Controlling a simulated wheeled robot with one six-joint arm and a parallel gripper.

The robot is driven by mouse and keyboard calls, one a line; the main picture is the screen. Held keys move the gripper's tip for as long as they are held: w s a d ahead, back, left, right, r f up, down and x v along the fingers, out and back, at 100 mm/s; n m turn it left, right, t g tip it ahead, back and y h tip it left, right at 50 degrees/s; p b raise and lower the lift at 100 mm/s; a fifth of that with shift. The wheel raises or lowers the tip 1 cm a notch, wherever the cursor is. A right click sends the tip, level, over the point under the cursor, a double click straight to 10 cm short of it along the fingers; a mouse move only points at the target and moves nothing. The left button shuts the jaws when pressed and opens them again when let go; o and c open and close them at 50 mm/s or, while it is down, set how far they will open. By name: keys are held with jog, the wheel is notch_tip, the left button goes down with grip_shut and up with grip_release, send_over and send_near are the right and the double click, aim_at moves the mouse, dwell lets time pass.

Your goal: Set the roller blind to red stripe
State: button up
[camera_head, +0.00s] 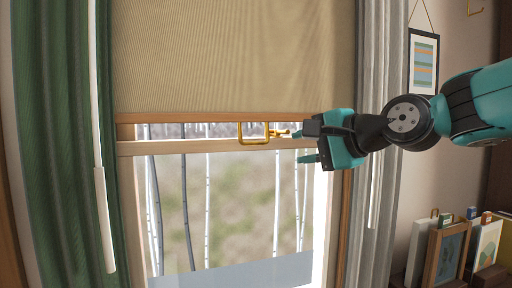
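The roller blind (232,55) is beige and hangs over the upper part of the window. A wooden bar (180,117) runs along its lower edge. A brass rectangular pull (240,135) hangs from the bar and overlaps the window's cross rail behind it. A small brass piece (279,133) shows just right of the pull. My gripper (304,146) is to the right of the pull, at about its height, with its fingers apart and pointing left. It looks empty and clear of the pull. I see no red stripe in view.
Green curtain (55,140) hangs left, with a white rod (104,220) beside it. A pale grey curtain (380,180) hangs right, partly behind my arm. A striped picture (424,62) hangs on the wall. Frames (447,250) stand at lower right.

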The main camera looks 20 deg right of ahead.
aim_at(256, 143)
jog(key=shift+m+t, duration=0.6)
jog(key=shift+m, duration=0.2)
jog(key=p+x, duration=0.1)
jog(key=x, duration=0.4)
jog(key=d+r+p+x, duration=0.1)
jog(key=x, duration=0.5)
jog(key=w+p+x, duration=0.1)
jog(key=p+x, duration=0.1)
jog(key=x, duration=0.4)
jog(key=shift+d+r, duration=0.25)
jog(key=shift+r, duration=0.1)
grip_shut()
